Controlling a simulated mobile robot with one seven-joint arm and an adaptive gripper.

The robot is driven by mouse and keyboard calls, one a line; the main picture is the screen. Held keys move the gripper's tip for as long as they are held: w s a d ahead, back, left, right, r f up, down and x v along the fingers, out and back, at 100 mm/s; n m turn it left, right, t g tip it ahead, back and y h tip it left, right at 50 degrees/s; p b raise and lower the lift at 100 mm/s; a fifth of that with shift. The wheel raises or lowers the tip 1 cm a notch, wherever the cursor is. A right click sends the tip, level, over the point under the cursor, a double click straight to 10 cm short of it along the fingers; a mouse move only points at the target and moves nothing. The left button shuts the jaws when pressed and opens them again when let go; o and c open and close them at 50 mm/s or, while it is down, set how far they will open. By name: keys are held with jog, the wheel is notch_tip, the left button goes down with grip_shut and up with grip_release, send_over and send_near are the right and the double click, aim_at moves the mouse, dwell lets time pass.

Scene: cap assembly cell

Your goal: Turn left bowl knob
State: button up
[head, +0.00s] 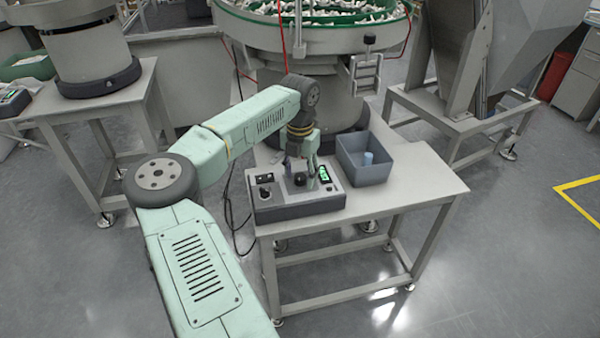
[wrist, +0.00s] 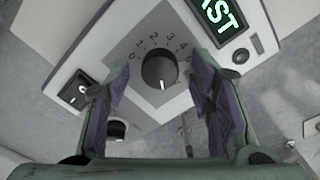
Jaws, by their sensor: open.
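The knob (wrist: 160,70) is a round black dial with a white pointer line, ringed by printed numbers, on a grey control box (head: 299,209). In the head view the dark knob (head: 299,179) shows on the box top beneath my gripper (head: 300,163). In the wrist view my gripper (wrist: 162,105) is open, its two purple-padded fingers on either side of the knob and apart from it. The knob's pointer faces the bottom of the wrist picture. A lit green display (wrist: 220,18) with partly cut-off letters sits beside the dial; it also shows in the head view (head: 325,174).
A black rocker switch (wrist: 75,92) and a smaller dark knob (wrist: 116,129) are on the same panel. A blue-grey bin (head: 364,169) holding a light blue piece stands right of the box. The table's right side (head: 430,178) is clear. A large bowl feeder (head: 300,38) stands behind.

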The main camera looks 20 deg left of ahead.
jog(key=shift+c, duration=0.4)
jog(key=c, duration=1.1)
